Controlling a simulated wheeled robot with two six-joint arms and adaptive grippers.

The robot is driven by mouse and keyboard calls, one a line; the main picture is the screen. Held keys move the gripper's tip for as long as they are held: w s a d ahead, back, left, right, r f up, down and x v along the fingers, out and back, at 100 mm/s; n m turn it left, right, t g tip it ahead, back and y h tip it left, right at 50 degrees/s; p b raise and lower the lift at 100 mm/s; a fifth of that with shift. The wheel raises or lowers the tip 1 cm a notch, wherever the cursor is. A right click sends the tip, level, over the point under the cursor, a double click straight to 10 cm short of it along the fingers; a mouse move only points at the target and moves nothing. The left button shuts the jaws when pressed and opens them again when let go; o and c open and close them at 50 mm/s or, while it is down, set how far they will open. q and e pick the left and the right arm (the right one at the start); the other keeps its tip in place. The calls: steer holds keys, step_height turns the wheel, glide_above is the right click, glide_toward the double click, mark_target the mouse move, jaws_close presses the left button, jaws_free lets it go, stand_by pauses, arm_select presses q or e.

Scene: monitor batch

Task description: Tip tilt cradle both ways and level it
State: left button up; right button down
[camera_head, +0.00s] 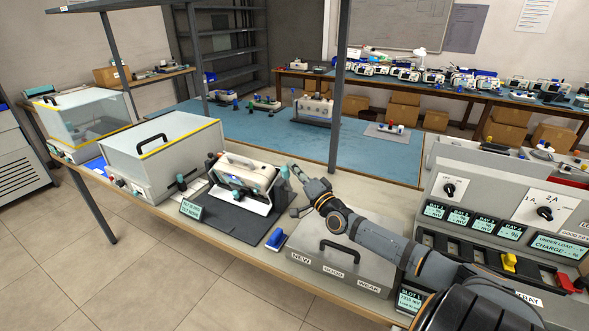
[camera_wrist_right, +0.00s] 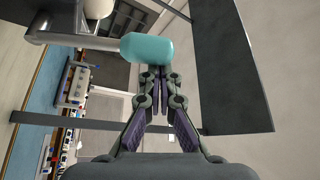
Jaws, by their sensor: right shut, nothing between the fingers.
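The tilt cradle (camera_head: 262,205) stands on a dark mat on the bench in the head view and carries a white boxy monitor (camera_head: 243,178). I cannot tell from this angle whether it is level. A teal knob (camera_head: 284,174) is at its right end. The knob shows large in the right wrist view (camera_wrist_right: 147,48), on a grey bar. My right gripper (camera_head: 294,167) is beside this end; its fingers (camera_wrist_right: 159,75) are shut and empty, with the tips close to the knob. Whether they touch it is unclear. My left gripper is not in view.
A small display (camera_head: 191,209) stands at the mat's front left. A clear-lidded grey case (camera_head: 150,175) is left of the cradle. A blue-handled tool (camera_head: 276,238) and a grey lidded box (camera_head: 325,262) are to the right. A dark post (camera_head: 337,100) rises behind my right gripper.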

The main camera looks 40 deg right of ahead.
steer(key=shift+f, duration=0.1)
steer(key=shift+s+a+f+n+t+y+b, duration=0.15)
steer(key=shift+s+a+n+t+b, duration=0.1)
steer(key=shift+a+n, duration=0.25)
steer(key=shift+s+a+f+n+t+y+b, duration=0.1)
steer(key=shift+s+a+n+t+y+b, duration=0.15)
steer(key=shift+n, duration=0.45)
steer(key=shift+w, duration=0.1)
step_height(320, 180, up, 10)
steer(key=shift+r, duration=0.1)
